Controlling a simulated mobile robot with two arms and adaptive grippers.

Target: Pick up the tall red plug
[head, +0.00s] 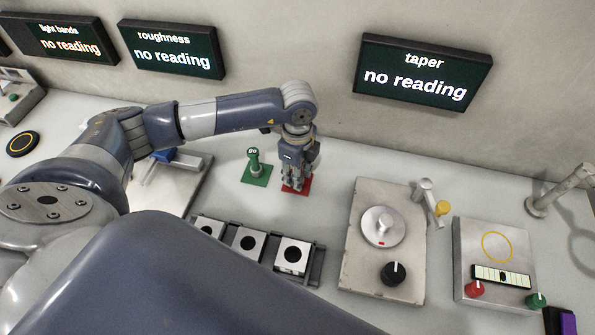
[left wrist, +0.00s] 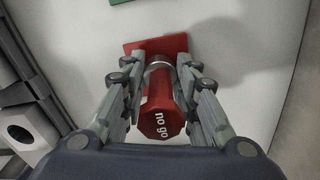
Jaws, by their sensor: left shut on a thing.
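In the left wrist view the tall red plug (left wrist: 161,110) has an octagonal end marked "no go" and a metal collar. It stands over a red square mat (left wrist: 133,47). My left gripper (left wrist: 160,88) has its fingers on both sides of the plug and is shut on it. In the head view my left gripper (head: 296,178) points down over the red mat (head: 306,186), and its fingers mostly hide the plug there. I cannot tell whether the plug still touches the mat. My right gripper is not in view.
A green plug (head: 254,162) marked "go" stands on a green mat (head: 257,180) just left of my gripper. Blocks with round holes (head: 293,256) sit in a rack in front. A plate with a round disc (head: 382,227) and black knob lies to the right.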

